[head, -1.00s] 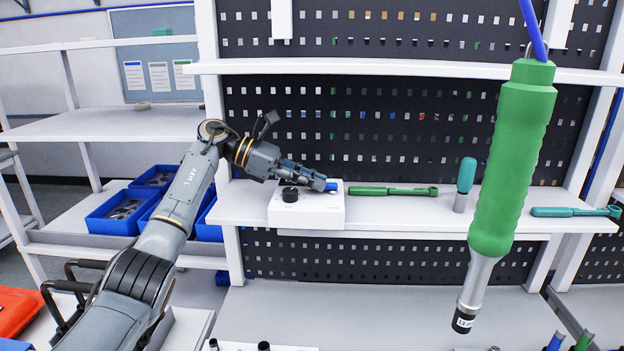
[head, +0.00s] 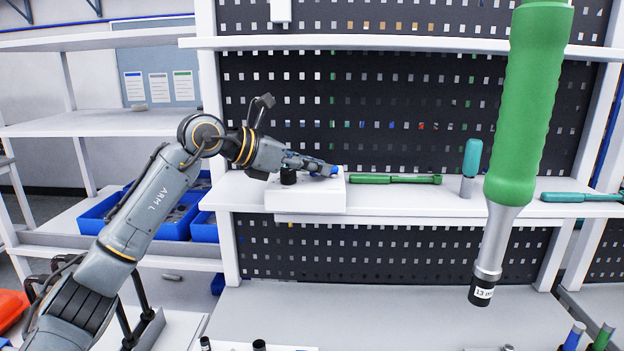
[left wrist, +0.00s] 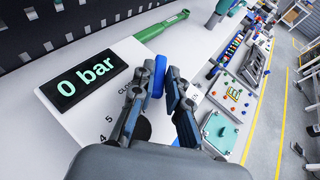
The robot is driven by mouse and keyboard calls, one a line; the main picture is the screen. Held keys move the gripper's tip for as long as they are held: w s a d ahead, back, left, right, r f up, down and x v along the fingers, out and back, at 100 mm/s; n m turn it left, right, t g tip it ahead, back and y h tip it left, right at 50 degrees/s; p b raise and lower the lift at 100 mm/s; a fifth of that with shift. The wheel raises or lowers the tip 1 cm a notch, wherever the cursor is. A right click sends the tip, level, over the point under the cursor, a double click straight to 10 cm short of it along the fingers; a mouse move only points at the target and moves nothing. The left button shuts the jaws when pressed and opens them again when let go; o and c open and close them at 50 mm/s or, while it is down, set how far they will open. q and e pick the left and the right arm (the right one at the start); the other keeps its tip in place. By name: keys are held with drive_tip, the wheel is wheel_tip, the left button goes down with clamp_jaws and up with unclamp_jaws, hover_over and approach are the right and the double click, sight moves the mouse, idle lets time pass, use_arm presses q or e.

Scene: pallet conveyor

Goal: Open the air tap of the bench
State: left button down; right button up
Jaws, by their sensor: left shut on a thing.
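The air tap is a white box (head: 305,198) on the bench shelf, with a black knob (head: 288,177) and a blue handle (head: 334,169). In the left wrist view the blue handle (left wrist: 159,75) stands between the fingertips of my left gripper (left wrist: 157,92), which is shut on it. The box's display (left wrist: 84,80) reads "0 bar". Part of a "CLO…" label and the numbers 4 and 5 show beside the black knob (left wrist: 143,128), which the fingers partly cover. In the head view my left gripper (head: 322,166) reaches the handle from the left. My right gripper is out of view.
A green wrench (head: 395,179) lies right of the box, with a teal-handled tool (head: 471,160) standing beyond it. Blue bins (head: 203,230) stand at left. A black pegboard (head: 400,110) is behind the shelf.

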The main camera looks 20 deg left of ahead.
sight(334, 170)
use_arm(q)
drive_tip(key=shift+s+d+f+n+t+y+b, duration=0.1)
drive_tip(key=shift+s+d+n+t+y+b, duration=0.1)
drive_tip(key=shift+n+t+y+b, duration=0.25)
drive_tip(key=shift+s+d+f+n+t+y+b, duration=0.1)
drive_tip(key=shift+d+n+t+y+b, duration=0.15)
drive_tip(key=shift+n+y, duration=0.25)
drive_tip(key=n+y+b, duration=0.1)
drive_tip(key=d+n+t+y+b, duration=0.1)
drive_tip(key=n+y+b, duration=0.2)
drive_tip(key=y, duration=0.1)
drive_tip(key=shift+s+d+n+t+b, duration=0.25)
drive_tip(key=shift+d+t+b, duration=0.05)
drive_tip(key=shift+t, duration=0.1)
drive_tip(key=n+y+b, duration=0.1)
drive_tip(key=d+n+y+b, duration=0.1)
drive_tip(key=y, duration=0.1)
drive_tip(key=shift+n, duration=0.3)
drive_tip(key=shift+d+r+n+y+b, duration=0.1)
drive_tip(key=shift+d+n+y+b, duration=0.1)
drive_tip(key=shift+n+y+b, duration=0.4)
drive_tip(key=shift+d+r+n+y+b, duration=0.15)
drive_tip(key=shift+n+y+b, duration=0.15)
drive_tip(key=shift+n+y, duration=0.55)
drive_tip(key=shift+w+f+g, duration=0.1)
drive_tip(key=shift+g, duration=0.2)
drive_tip(key=c, duration=1.3)
unclamp_jaws()
